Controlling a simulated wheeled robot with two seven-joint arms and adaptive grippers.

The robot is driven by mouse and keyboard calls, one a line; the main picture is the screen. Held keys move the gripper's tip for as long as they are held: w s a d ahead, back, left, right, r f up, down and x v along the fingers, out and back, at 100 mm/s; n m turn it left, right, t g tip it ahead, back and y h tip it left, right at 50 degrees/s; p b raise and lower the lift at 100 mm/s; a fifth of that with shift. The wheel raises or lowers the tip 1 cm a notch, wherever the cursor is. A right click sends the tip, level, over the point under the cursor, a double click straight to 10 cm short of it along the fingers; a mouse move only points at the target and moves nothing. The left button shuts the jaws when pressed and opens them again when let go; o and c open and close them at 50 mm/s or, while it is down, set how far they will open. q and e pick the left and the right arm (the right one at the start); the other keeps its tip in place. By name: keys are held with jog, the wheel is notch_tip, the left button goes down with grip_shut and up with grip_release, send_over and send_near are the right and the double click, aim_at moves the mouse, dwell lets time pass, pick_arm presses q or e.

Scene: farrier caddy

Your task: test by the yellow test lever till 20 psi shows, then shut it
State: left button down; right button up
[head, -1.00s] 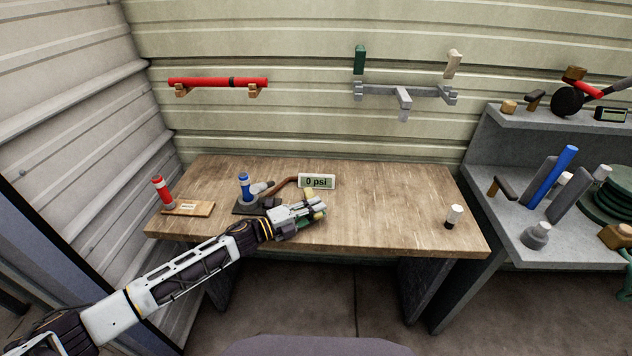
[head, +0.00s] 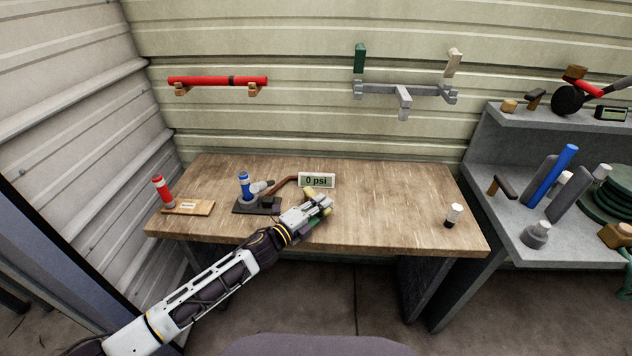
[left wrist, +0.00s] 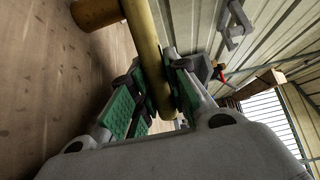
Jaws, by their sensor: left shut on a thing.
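The yellow test lever (left wrist: 146,55) runs between the green-padded fingers of my left gripper (left wrist: 158,92) in the left wrist view. My left gripper is shut on it. In the head view the left gripper (head: 322,206) is over the bench, just below the gauge display (head: 316,181), which reads 0 psi. A yellowish end of the lever (head: 308,191) shows beside the fingers; the rest is hidden by the gripper. My right gripper is not in view.
On the wooden bench (head: 390,200) stand a blue-topped fitting (head: 245,186) on a dark base, a red cylinder (head: 161,191) by a small labelled board, and a white-capped bottle (head: 453,215). A cluttered grey shelf (head: 510,200) stands right. The bench's middle right is clear.

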pick_arm(q)
jog(key=shift+s+d+f, duration=0.1)
jog(key=shift+s+d, duration=0.2)
jog(key=shift+d, duration=0.15)
jog(key=shift+w+d+n+t+y+b, duration=0.35)
jog(key=shift+d+n+t+y+b, duration=0.1)
jog(key=shift+n+t+y+b, duration=0.35)
jog(key=shift+w+n+y, duration=0.15)
jog(key=shift+n+y, duration=0.15)
jog(key=shift+y, duration=0.2)
jog(key=shift+w+d+n+t+y+b, duration=0.2)
jog(key=shift+n+t+y+b, duration=0.1)
jog(key=shift+t+y+b, duration=0.15)
jog(key=shift+a, duration=0.1)
dwell(0.6)
